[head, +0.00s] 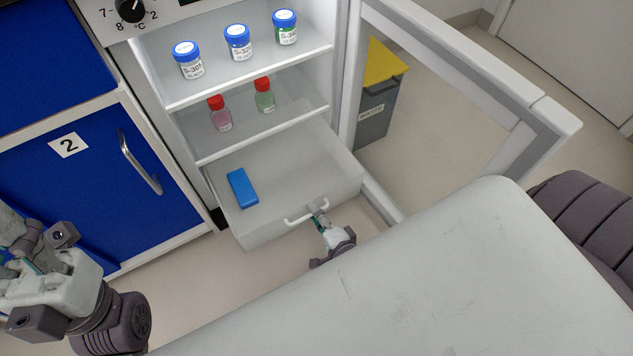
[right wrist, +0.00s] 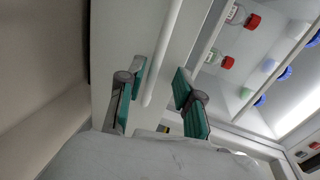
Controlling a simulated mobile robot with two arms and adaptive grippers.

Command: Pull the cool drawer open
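The cool drawer (head: 270,232) is the white bottom drawer of the open fridge. It stands pulled out past the shelves, and a blue block (head: 242,188) lies inside. Its white bar handle (head: 296,219) is on the front panel. My right gripper (head: 321,217) is at the right part of the handle. In the right wrist view, the handle bar (right wrist: 163,55) runs between the two fingers of my right gripper (right wrist: 160,88), with gaps on both sides. My left gripper (head: 12,268) is at the left edge, away from the drawer, its fingers only partly visible.
Blue-capped jars (head: 238,43) and red-capped bottles (head: 264,95) stand on the fridge shelves. The fridge door (head: 470,165) is open to the right, with a grey waste bin (head: 376,112) behind it. A blue cabinet (head: 85,170) marked 2 stands to the left.

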